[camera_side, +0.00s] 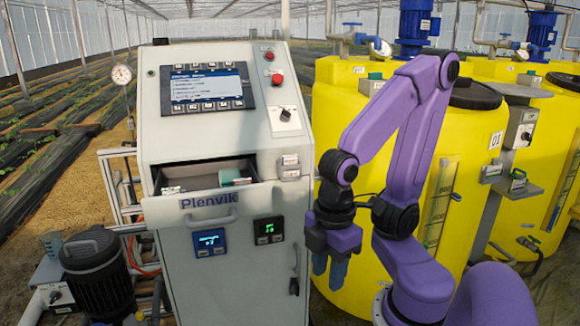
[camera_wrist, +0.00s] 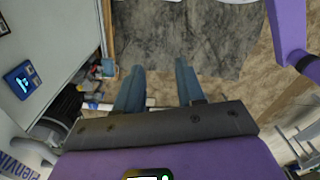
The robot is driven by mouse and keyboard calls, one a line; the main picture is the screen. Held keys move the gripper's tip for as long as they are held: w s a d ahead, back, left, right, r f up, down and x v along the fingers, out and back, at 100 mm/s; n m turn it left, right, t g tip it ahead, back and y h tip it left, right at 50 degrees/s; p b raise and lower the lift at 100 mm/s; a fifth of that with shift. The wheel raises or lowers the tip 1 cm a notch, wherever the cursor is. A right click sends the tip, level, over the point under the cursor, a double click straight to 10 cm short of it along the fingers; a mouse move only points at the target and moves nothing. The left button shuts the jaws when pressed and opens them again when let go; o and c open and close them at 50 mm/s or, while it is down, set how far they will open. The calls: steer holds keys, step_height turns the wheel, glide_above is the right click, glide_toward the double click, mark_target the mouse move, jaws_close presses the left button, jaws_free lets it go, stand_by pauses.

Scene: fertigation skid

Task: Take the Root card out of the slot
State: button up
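My gripper (camera_side: 329,268) points down beside the right front of the grey cabinet (camera_side: 190,265), in front of a yellow tank. In the wrist view its two blue fingers (camera_wrist: 158,88) are apart with nothing between them, above the floor. I cannot make out the Root card or its slot for certain. An open drawer (camera_side: 225,217) in the cabinet front holds a green item (camera_side: 236,179) and a small pale item (camera_side: 172,190), too small to identify. Small labelled fittings (camera_side: 289,166) sit right of the drawer. My gripper touches none of these.
The cabinet carries a screen panel (camera_side: 207,86), a red button (camera_side: 276,79), a knob (camera_side: 284,114) and two small displays (camera_side: 210,242). The drawer sticks out from its front. Yellow tanks (camera_side: 480,140) stand behind my arm. A black motor (camera_side: 95,275) stands at the lower left.

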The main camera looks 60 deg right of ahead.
steer(key=w+d+r+m, duration=0.3)
steer(key=w+r+m, duration=0.4)
steer(key=w+m, duration=0.35)
steer(key=w+d+r+m, duration=0.3)
steer(key=w+r+m, duration=0.4)
steer(key=w+m, duration=0.4)
steer(key=w+d+r+m, duration=0.2)
steer(key=d+r+m, duration=0.3)
steer(key=d+m, duration=0.55)
steer(key=w+d+r+m, duration=0.1)
steer(key=d+r+m, duration=0.6)
steer(key=d, duration=0.7)
steer(key=shift+m, duration=0.3)
steer(key=shift+s+a+f, duration=0.1)
steer(key=shift+s+f, duration=0.05)
steer(key=shift+f, duration=4.55)
steer(key=shift+s+a+f, duration=0.1)
steer(key=shift+f, duration=4.55)
